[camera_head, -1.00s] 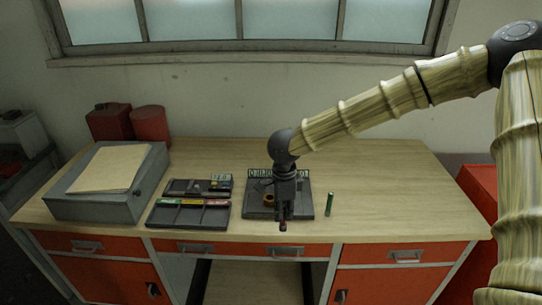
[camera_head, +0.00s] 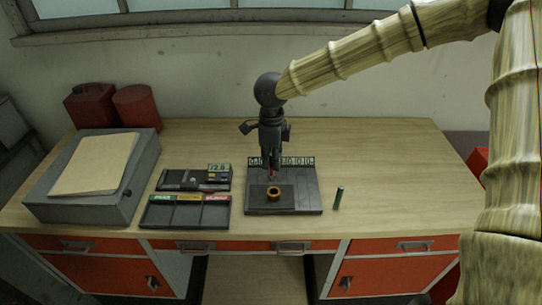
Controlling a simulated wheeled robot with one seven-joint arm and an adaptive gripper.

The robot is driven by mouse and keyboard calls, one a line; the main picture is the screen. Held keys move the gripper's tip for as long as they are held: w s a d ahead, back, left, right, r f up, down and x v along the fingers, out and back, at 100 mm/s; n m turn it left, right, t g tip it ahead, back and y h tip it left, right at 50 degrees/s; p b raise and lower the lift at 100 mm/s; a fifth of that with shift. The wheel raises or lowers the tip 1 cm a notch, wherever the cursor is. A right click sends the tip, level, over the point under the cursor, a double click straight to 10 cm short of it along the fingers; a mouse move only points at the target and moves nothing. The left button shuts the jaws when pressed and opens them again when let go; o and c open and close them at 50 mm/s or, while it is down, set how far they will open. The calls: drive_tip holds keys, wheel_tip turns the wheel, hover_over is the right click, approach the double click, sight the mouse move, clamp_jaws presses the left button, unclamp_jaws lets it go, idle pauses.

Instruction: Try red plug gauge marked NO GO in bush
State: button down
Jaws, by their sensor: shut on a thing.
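My gripper (camera_head: 270,168) points down over the dark fixture plate and is shut on a small red plug gauge (camera_head: 272,176). Only a little of the gauge shows below the fingers; its marking cannot be read. The brass-coloured bush (camera_head: 273,194) sits upright on the dark plate (camera_head: 306,204), its dark bore facing up. In the picture the gauge is just above the bush, apart from it as far as I can tell. A green gauge (camera_head: 338,198) stands upright on the table to the right of the plate.
A sorting tray (camera_head: 187,218) with green, yellow and red labels lies left of the plate. A grey box (camera_head: 77,211) with a folder stands at left, red canisters (camera_head: 137,108) behind. The table's right side (camera_head: 400,180) is clear.

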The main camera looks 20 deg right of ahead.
sight(274, 174)
drive_tip(key=shift+s+d+f+b, duration=0.1)
drive_tip(key=shift+d+f+b, duration=0.2)
drive_tip(key=shift+f+b, duration=0.2)
drive_tip(key=shift+d+f+b, duration=0.15)
drive_tip(key=shift+f+b, duration=1.25)
drive_tip(key=shift+b, duration=0.15)
drive_tip(key=shift+f, duration=0.75)
drive_tip(key=shift+p, duration=1.2)
drive_tip(key=shift+f+b, duration=0.3)
drive_tip(key=shift+f, duration=0.95)
idle(1.3)
drive_tip(key=shift+r+p, duration=0.6)
drive_tip(key=shift+p, duration=0.15)
idle(0.7)
